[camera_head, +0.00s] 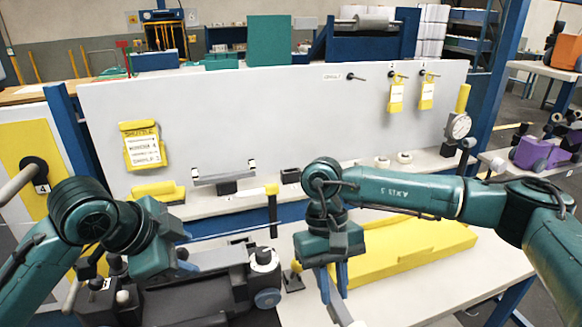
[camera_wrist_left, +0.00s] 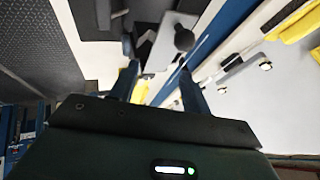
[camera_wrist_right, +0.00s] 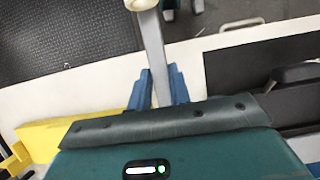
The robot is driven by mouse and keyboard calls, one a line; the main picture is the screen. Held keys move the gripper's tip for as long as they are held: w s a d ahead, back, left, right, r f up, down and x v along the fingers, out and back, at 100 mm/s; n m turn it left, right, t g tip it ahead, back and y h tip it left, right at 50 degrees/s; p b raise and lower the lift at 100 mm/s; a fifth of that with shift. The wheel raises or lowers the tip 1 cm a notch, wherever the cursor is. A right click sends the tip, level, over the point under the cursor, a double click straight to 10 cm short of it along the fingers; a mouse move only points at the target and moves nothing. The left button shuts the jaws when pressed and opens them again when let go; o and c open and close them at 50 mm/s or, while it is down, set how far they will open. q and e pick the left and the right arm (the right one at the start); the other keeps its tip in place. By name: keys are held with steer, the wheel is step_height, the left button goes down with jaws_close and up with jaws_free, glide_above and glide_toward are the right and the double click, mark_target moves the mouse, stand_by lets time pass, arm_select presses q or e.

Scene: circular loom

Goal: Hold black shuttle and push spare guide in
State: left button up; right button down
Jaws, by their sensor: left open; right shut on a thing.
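The black shuttle (camera_head: 195,302), a dark body with a blue wheel, sits at the lower left of the bench in the head view. My left gripper (camera_head: 186,262) is over its back part. In the left wrist view my left gripper (camera_wrist_left: 158,76) has its fingers apart, with a grey plate and dark round knob (camera_wrist_left: 183,38) beyond them. My right gripper (camera_head: 334,292) points down at the bench front, right of the shuttle. It is shut on a pale grey bar (camera_wrist_right: 152,40), seen between the fingers in the right wrist view. I cannot tell whether this bar is the spare guide.
A long yellow block (camera_head: 425,250) lies on the bench behind my right gripper. A black post with a yellow top (camera_head: 272,205) stands between the arms. The front right bench is clear.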

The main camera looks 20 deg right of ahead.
arm_select(q)
steer(key=s+a+f+g+y, duration=0.1)
steer(key=a, duration=0.1)
steer(key=s+a+f+g+y, duration=0.3)
steer(key=s+a+f+y, duration=0.1)
steer(key=shift+a+f+g, duration=0.2)
steer(key=shift+a+g, duration=0.05)
steer(key=shift+g, duration=0.05)
step_height(320, 180, down, 12)
steer(key=shift+d+r, duration=0.1)
stand_by(0.3)
jaws_close()
steer(key=shift+w+r, duration=0.1)
stand_by(0.3)
